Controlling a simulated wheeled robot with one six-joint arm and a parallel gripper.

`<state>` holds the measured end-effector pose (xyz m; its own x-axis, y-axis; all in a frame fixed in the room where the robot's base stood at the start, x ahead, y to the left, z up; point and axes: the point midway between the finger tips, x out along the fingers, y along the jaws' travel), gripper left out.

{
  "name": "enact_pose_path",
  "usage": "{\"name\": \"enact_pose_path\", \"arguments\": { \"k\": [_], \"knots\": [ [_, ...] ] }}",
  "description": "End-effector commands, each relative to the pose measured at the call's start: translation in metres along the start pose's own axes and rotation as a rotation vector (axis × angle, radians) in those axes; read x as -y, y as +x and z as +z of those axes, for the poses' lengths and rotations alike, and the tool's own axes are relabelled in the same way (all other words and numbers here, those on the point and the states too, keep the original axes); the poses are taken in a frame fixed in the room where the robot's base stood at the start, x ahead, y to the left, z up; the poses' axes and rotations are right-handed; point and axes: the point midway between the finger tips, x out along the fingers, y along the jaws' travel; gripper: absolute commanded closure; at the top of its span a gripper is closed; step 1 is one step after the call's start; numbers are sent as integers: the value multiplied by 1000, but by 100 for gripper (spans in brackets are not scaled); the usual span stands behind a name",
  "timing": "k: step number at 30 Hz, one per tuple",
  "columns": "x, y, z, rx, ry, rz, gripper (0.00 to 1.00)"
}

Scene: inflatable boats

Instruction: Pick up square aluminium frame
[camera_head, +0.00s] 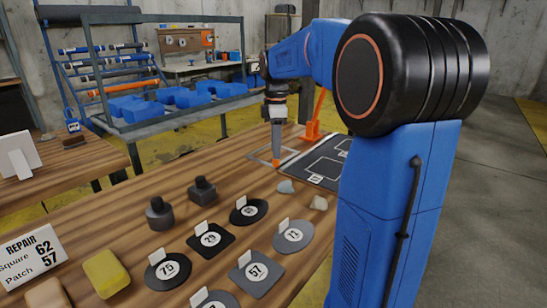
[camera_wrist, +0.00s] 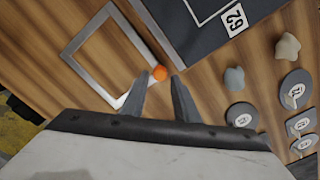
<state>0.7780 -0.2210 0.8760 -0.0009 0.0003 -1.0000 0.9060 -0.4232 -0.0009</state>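The square aluminium frame (camera_wrist: 82,77) lies flat on the wooden table, a thin silver outline with an orange knob (camera_wrist: 160,73) at its near right corner. In the head view the frame (camera_head: 262,157) is partly hidden by my gripper (camera_head: 277,151), which points down over the knob corner. In the wrist view my gripper (camera_wrist: 160,80) is open, with one finger on each side of the knob. I cannot tell whether the fingers touch it.
A dark mat (camera_wrist: 190,35) with white outlines and a 62 label lies beside the frame. Numbered patches (camera_head: 210,239), two grey lumps (camera_head: 286,187), dark weights (camera_head: 159,213) and a yellow block (camera_head: 106,272) are on the table. A sign (camera_head: 32,256) reads Square 62, Patch 57.

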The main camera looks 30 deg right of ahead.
Motion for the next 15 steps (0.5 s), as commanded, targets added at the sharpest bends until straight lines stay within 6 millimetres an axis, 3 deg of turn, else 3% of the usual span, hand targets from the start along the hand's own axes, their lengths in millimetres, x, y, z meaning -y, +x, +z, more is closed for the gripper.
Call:
{"name": "enact_pose_path", "arguments": {
  "k": [6,15],
  "knots": [
    [0,24,0,0,0,0,72],
    [0,28,0,0,0,0,72]
  ]
}}
